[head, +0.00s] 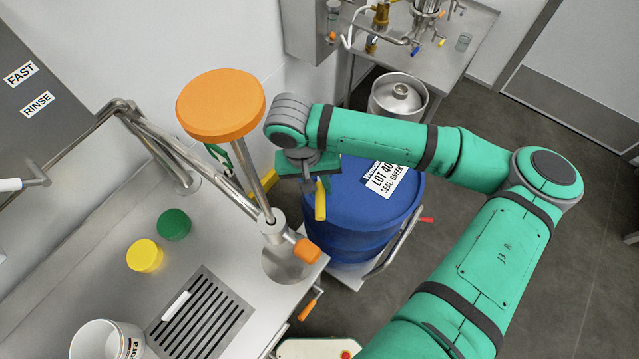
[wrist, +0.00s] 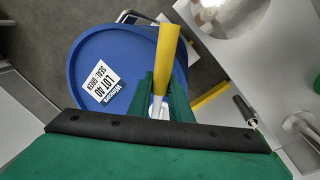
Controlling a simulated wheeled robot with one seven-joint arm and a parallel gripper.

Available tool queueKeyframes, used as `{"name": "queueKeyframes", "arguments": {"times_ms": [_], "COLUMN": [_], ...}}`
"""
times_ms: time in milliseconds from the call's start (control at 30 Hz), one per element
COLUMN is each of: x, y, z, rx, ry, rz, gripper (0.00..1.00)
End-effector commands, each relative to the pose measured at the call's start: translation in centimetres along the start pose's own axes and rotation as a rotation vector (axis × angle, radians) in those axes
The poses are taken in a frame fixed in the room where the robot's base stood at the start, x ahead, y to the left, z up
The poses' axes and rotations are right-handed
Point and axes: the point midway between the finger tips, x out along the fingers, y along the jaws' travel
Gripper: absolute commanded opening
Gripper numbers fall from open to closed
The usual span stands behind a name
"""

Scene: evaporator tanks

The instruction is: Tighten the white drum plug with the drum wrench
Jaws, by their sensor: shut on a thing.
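The blue drum (head: 372,228) stands beside the steel counter, with a white LOT 40 label on its top; it also fills the upper left of the wrist view (wrist: 88,60). My gripper (head: 312,178) is above the near-left part of the drum top, pointing down. It is shut on the drum wrench, whose yellow handle (head: 320,200) sticks out of the jaws; in the wrist view the handle (wrist: 168,58) rises between the green fingers. The wrench's far end is hidden. I cannot make out the white plug for certain; a small pale patch shows between the fingers in the wrist view.
An orange round-topped steel post (head: 221,105) stands close to the left of my gripper. The counter holds a yellow lid (head: 145,255), a green lid (head: 174,224), a white tub (head: 106,342) and a slotted grate. A steel keg (head: 398,98) stands behind the drum. Floor to the right is clear.

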Motion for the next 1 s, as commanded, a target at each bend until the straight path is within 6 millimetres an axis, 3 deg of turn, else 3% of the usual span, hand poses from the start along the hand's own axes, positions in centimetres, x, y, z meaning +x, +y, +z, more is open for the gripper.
{"name": "queueKeyframes", "arguments": {"times_ms": [600,1000], "x": [3.9,4.8], "y": [-0.8,-0.9], "z": [0.0,0.0], "rx": [0.001,0.001], "ry": [-0.001,0.001], "rz": [0.0,0.001], "gripper": [0.0,0.0]}}
